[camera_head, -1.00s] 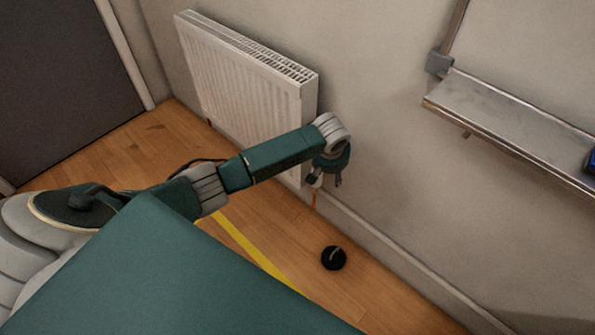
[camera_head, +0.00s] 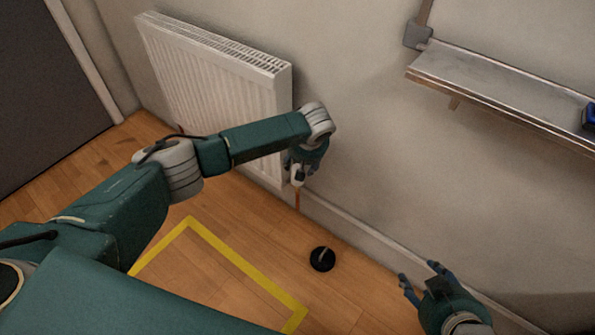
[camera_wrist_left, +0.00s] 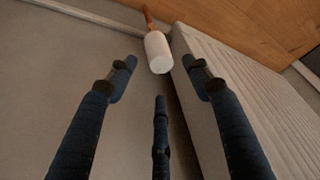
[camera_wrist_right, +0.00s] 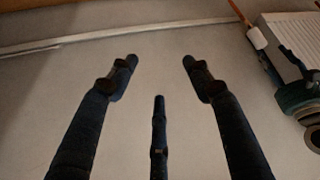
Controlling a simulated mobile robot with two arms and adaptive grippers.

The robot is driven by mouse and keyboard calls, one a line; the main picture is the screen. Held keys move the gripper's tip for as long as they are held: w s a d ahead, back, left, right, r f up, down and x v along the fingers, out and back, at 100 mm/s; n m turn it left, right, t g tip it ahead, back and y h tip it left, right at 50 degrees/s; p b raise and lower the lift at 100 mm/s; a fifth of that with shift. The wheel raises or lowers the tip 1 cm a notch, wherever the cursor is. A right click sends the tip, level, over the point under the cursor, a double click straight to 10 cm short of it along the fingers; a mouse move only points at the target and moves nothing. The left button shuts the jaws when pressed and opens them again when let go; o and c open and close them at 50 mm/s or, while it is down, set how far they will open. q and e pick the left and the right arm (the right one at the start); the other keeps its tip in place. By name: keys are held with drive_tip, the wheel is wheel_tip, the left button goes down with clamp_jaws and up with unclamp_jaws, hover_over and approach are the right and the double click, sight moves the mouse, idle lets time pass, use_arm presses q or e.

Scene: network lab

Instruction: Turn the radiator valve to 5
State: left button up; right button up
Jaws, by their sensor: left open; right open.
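The white radiator valve (camera_head: 297,178) sits at the lower right end of the white radiator (camera_head: 215,95), above a copper-coloured pipe. In the left wrist view the valve (camera_wrist_left: 158,52) is a white cylinder between and just beyond the fingertips, its round end facing me. My left gripper (camera_head: 302,166) is open and empty at the valve, partly hiding it in the head view. Contact is not visible, and no number on the valve is readable. My right gripper (camera_head: 419,275) is open and empty, well to the right of the valve, which shows in the right wrist view (camera_wrist_right: 256,37).
A metal wall shelf (camera_head: 500,95) juts out at upper right. A black round object (camera_head: 322,259) lies on the wooden floor near the skirting board. Yellow tape (camera_head: 235,258) marks the floor. The wall between valve and right gripper is clear.

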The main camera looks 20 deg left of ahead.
sight(299, 167)
use_arm(q)
drive_tip(key=b+x, duration=0.1)
drive_tip(key=x, duration=0.3)
drive_tip(key=shift+f+b, duration=0.2)
drive_tip(key=shift+b, duration=0.2)
drive_tip(key=b+x, duration=0.1)
drive_tip(key=x, duration=0.1)
drive_tip(key=shift+w+a+f, duration=0.1)
drive_tip(key=shift+w+f, duration=0.1)
drive_tip(key=shift+f, duration=0.1)
use_arm(e)
drive_tip(key=w+a+r+t+y, duration=0.1)
drive_tip(key=w+r+t, duration=0.3)
drive_tip(key=r, duration=0.4)
drive_tip(key=w+a+r+t+y, duration=0.1)
drive_tip(key=w+a+r+t, duration=0.2)
drive_tip(key=w+r+t, duration=0.2)
wheel_tip(299, 167, up, 3)
drive_tip(key=shift+w+a+r+n+y, duration=0.2)
drive_tip(key=shift+w+a+n+y, duration=0.1)
drive_tip(key=shift+w+a+y, duration=0.15)
drive_tip(key=shift+d, duration=0.1)
use_arm(q)
drive_tip(key=c, duration=1)
